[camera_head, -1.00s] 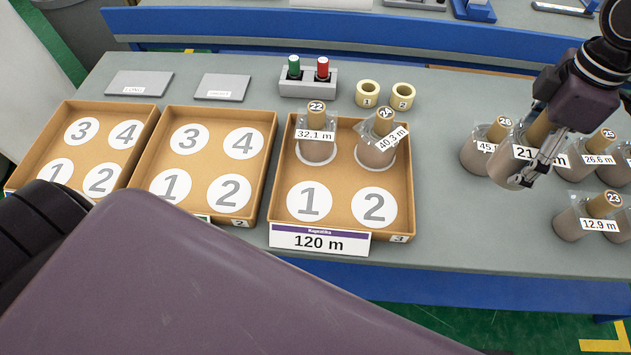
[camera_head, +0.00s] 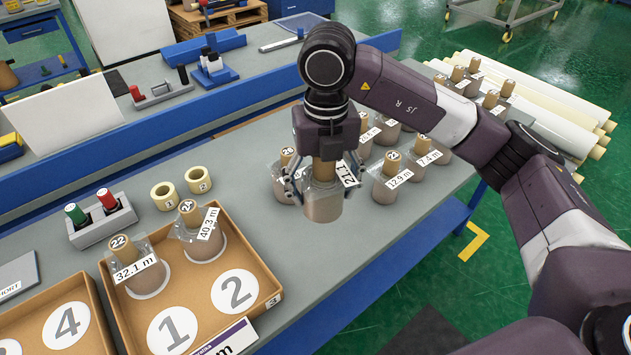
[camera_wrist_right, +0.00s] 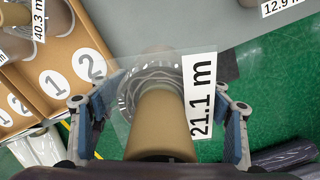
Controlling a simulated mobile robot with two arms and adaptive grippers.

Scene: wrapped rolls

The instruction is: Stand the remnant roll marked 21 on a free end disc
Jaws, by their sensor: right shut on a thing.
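My right gripper (camera_head: 322,180) is shut on a wrapped roll (camera_head: 324,205) with a brown core and a tag reading 21.1 m. The roll is upright and looks raised above the bench; its number is hidden by the gripper. In the right wrist view, the fingers (camera_wrist_right: 160,115) flank the roll's core (camera_wrist_right: 160,125). The cardboard tray (camera_head: 262,247) to the left has bare white end discs 1 (camera_head: 172,331) and 2 (camera_head: 235,291). Roll 22 (camera_head: 147,275) and roll 24 (camera_head: 205,243) stand at its back. My left gripper is not in view.
Several wrapped rolls, including one tagged 12.9 m (camera_head: 385,187), stand right of and behind the held roll. Tape rings (camera_head: 164,196) and a holder with green and red pieces (camera_head: 101,222) sit behind the tray. Grey bench (camera_head: 330,262) is clear between tray and rolls.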

